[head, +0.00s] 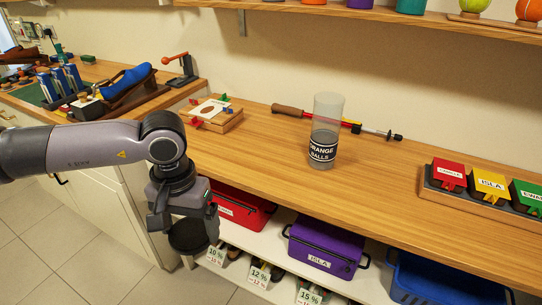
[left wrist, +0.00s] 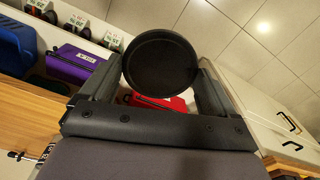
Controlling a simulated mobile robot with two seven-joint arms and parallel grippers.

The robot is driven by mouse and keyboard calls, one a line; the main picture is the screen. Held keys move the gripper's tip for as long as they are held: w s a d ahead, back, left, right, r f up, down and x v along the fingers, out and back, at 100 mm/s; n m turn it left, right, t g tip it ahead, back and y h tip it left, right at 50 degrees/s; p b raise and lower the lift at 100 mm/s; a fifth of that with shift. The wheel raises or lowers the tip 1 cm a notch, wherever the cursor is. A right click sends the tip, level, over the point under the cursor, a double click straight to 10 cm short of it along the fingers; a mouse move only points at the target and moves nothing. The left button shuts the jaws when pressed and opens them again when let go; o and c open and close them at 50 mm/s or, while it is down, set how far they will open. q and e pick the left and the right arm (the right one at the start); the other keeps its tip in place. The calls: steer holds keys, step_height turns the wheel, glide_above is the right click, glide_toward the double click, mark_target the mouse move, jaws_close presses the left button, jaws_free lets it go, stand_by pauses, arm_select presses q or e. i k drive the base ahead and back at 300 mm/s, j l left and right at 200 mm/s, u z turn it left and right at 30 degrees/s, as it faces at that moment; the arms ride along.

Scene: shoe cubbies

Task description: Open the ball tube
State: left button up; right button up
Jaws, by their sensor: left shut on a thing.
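The ball tube (head: 325,130) stands upright on the wooden counter. It is clear grey, with a black label reading "ORANGE BALLS", and no cap shows on its top. I see no balls in it. My left gripper (head: 190,228) hangs in front of the counter's front edge, left of the tube and apart from it. It is shut on a round black cap (head: 187,238), which also shows between the fingers in the left wrist view (left wrist: 160,63). My right gripper is not in view.
A wooden board with small pieces (head: 213,114) lies left of the tube, and a long tool (head: 289,110) lies behind it. Coloured name boxes (head: 490,185) stand at the right. Red (head: 240,205) and purple (head: 325,247) bins sit below. The counter in front of the tube is clear.

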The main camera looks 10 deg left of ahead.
mark_target(327, 107)
steer(key=i+j, duration=0.25)
steer(key=j, duration=0.15)
steer(key=i+j, duration=0.2)
steer(key=j, duration=0.25)
steer(key=i+j, duration=0.25)
steer(key=j, duration=0.15)
steer(key=j+z, duration=0.15)
steer(key=z, duration=1.5)
steer(key=i+j, duration=0.05)
